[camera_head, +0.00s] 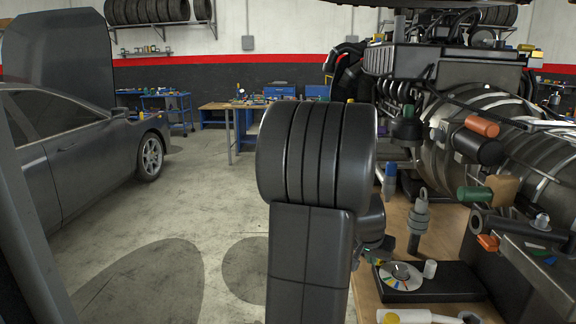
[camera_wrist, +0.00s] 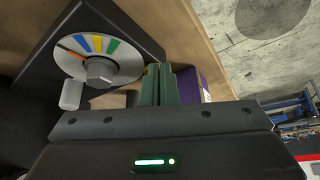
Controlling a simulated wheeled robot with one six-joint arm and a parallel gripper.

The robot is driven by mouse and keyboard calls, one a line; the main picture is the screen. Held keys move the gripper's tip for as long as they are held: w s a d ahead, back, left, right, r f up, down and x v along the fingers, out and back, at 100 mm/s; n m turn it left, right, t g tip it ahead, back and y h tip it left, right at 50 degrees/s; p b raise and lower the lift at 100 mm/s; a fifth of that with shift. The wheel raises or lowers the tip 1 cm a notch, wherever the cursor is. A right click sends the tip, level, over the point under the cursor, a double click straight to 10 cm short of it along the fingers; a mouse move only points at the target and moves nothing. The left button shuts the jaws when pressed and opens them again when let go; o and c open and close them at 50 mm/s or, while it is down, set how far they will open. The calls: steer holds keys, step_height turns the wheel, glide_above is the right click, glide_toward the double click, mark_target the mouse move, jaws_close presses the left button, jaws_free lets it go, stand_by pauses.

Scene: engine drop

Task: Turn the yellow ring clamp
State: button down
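In the head view a pale pipe-like part with a yellow end (camera_head: 391,317) shows at the bottom edge, partly cut off. It may be the yellow ring clamp, but I cannot tell for sure. No yellow ring clamp shows clearly in the wrist view. My gripper (camera_wrist: 160,100) shows in the wrist view as a dark body with a green light. Green upright pieces stand just beyond it; whether they are its fingers or another object is unclear. In the head view my arm hides most of the gripper.
A black block with a coloured dial disc (camera_head: 400,276) and a white peg (camera_head: 430,268) lies on the wooden bench (camera_head: 395,222). The disc also shows in the wrist view (camera_wrist: 98,58), near a purple box (camera_wrist: 188,85). A large engine (camera_head: 470,130) stands right; open floor lies left.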

steer(key=shift+w+a, duration=0.25)
stand_by(0.5)
steer(key=shift+a+b, duration=0.1)
steer(key=shift+b, duration=0.35)
steer(key=shift+s+a, duration=0.15)
steer(key=shift+s, duration=0.05)
step_height(320, 180, up, 6)
steer(key=p, duration=0.3)
steer(key=shift+p, duration=0.35)
